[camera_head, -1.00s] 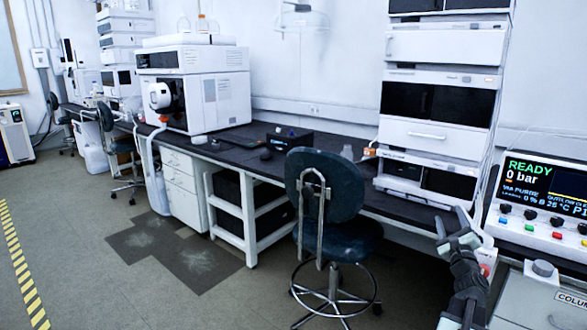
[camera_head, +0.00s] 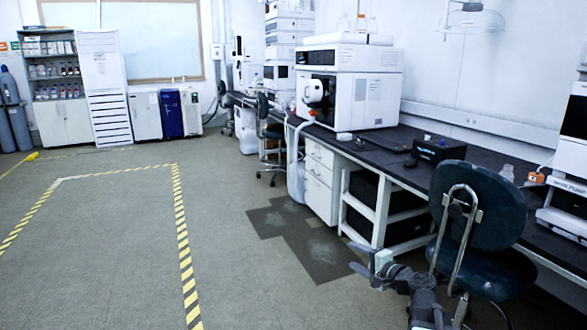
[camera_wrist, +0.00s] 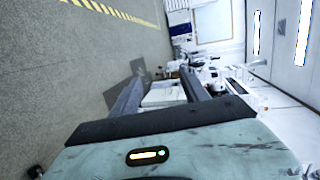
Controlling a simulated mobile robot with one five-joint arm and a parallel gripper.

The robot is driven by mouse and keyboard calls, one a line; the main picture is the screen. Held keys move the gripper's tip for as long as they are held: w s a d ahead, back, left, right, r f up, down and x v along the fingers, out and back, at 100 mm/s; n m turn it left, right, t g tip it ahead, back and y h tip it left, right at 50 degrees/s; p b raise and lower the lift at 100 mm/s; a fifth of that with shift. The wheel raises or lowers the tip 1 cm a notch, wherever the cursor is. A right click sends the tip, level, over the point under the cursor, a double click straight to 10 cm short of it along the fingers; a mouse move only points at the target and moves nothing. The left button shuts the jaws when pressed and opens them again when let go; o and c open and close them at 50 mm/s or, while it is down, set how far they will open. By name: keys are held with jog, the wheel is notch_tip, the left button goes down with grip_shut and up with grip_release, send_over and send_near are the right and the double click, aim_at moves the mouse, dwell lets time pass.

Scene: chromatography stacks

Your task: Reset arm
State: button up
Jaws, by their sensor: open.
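My gripper (camera_head: 355,258) is at the lower right of the head view, in front of the dark office chair (camera_head: 478,207). Its two grey fingers point left, apart from each other. The wrist view also shows my gripper (camera_wrist: 160,76) with its fingers spread and the room behind visible between them. I see nothing held. My forearm runs down out of the bottom of the head view.
A black-topped bench (camera_head: 345,150) runs along the right wall, carrying a large white instrument (camera_head: 375,95). A second chair (camera_head: 270,130) stands farther back. The floor at left is open, with yellow-black tape (camera_head: 183,245). A shelf cabinet (camera_head: 58,95) stands at the far left.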

jog(key=s+a+f+n+g+h, duration=0.2)
jog(key=s+a+f+n+g, duration=0.8)
jog(key=a+f, duration=0.45)
jog(key=s+d+f+n+g+h, duration=0.2)
jog(key=s+d+f+g+h, duration=0.15)
jog(key=s+d+h, duration=0.45)
notch_tip(320, 180, up, 32)
jog(key=s+d+y+p, duration=0.2)
jog(key=p, duration=3)
jog(key=shift+d+f, duration=0.2)
jog(key=shift+f, duration=0.05)
